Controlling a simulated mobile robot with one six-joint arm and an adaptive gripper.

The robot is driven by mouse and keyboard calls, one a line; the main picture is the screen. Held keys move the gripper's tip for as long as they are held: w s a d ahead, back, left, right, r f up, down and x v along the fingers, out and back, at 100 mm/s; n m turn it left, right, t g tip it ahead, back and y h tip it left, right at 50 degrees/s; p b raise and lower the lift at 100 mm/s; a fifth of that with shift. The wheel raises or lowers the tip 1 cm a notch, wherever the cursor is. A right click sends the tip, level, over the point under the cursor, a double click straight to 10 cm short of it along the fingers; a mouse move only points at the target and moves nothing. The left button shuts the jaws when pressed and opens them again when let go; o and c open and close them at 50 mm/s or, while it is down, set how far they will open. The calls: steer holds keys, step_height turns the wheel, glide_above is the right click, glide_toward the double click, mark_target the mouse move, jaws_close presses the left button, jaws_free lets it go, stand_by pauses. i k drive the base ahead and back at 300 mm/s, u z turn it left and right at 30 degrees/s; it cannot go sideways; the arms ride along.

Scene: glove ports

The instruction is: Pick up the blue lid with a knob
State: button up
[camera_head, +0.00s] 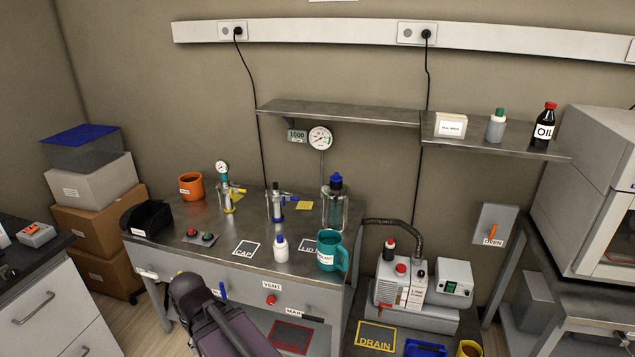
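No separate blue lid with a knob can be made out for certain. A clear container with a dark blue top (335,183) stands upright at the back right of the metal bench; the top has a narrower raised part, but I cannot tell whether this is a knob. A small white bottle with a blue cap (280,241) stands nearer the front. The labels "CAP" (246,248) and "LID" (307,246) lie on the bench. My arm rises from the bottom edge in front of the bench; my gripper is not in view.
A teal mug (331,254) stands at the bench's right front, an orange mug (190,186) at the back left. Glass fittings (227,197) with valves stand between them. A black bin (147,219) sits at the left edge. A shelf (345,112) overhangs the back.

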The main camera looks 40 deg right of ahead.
mark_target(336, 177)
steer(key=u, duration=1.25)
steer(key=k, duration=0.85)
steer(key=u, duration=0.65)
steer(key=k, duration=0.35)
steer(key=z, duration=2.2)
